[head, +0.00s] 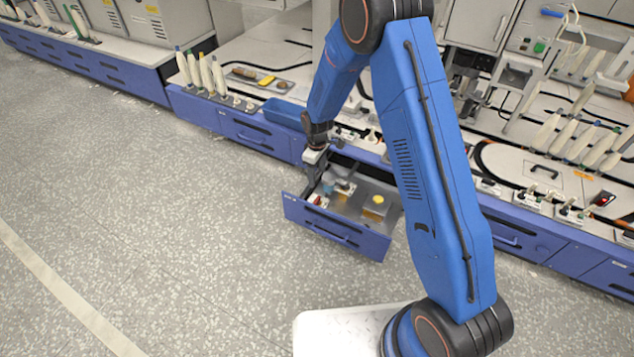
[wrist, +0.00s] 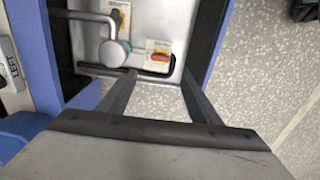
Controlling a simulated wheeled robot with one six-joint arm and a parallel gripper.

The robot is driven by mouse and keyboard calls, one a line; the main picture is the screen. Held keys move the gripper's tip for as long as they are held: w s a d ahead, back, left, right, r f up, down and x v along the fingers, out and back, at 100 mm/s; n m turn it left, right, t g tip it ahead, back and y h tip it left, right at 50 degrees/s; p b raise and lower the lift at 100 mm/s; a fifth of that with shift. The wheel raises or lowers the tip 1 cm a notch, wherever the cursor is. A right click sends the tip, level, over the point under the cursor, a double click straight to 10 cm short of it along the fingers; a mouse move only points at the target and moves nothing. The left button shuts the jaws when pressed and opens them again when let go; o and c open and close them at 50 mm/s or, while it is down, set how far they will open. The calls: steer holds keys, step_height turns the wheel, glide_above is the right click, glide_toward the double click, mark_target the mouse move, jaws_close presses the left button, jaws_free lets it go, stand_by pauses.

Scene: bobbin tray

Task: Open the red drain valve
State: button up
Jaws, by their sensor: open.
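The red drain valve handle (wrist: 159,57) sits on a pale labelled plate inside an open drawer, beside a black curved pipe or hose. In the head view a small red part (head: 319,201) shows near the drawer's left front corner. My gripper (wrist: 160,78) is open and empty; in the wrist view the handle appears beyond the gap between its two fingers. Whether the fingers touch anything is unclear. In the head view my gripper (head: 318,182) reaches down over the drawer's left side.
The blue-fronted drawer (head: 335,232) stands pulled out over speckled floor. Its walls lie close around my gripper. A yellow part (head: 377,199) sits in the drawer's right half. A blue tray (head: 284,113) and bobbins (head: 205,75) stand on the bench behind.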

steer(key=shift+r, duration=1.15)
steer(key=shift+r, duration=0.1)
steer(key=s+d+r+m+t, duration=0.15)
steer(key=s+d+r, duration=0.25)
steer(key=r, duration=0.6)
steer(key=s+d+r+m, duration=0.2)
steer(key=s+d+r, duration=0.2)
steer(key=r, duration=0.5)
steer(key=s+d+r+m+t, duration=0.15)
steer(key=s+d+r, duration=0.35)
steer(key=r, duration=0.5)
steer(key=s+d+r+m, duration=0.2)
steer(key=s+d+r, duration=0.1)
steer(key=s, duration=0.6)
steer(key=s+d+r+m+t, duration=0.1)
steer(key=s+d+r+m, duration=0.1)
steer(key=s, duration=0.7)
steer(key=s+d+r+m, duration=0.2)
steer(key=s+d+r, duration=0.2)
steer(key=s, duration=0.5)
steer(key=shift+s+r+m+t, duration=0.3)
steer(key=shift+s+r+t, duration=0.05)
steer(key=shift+s+t, duration=0.05)
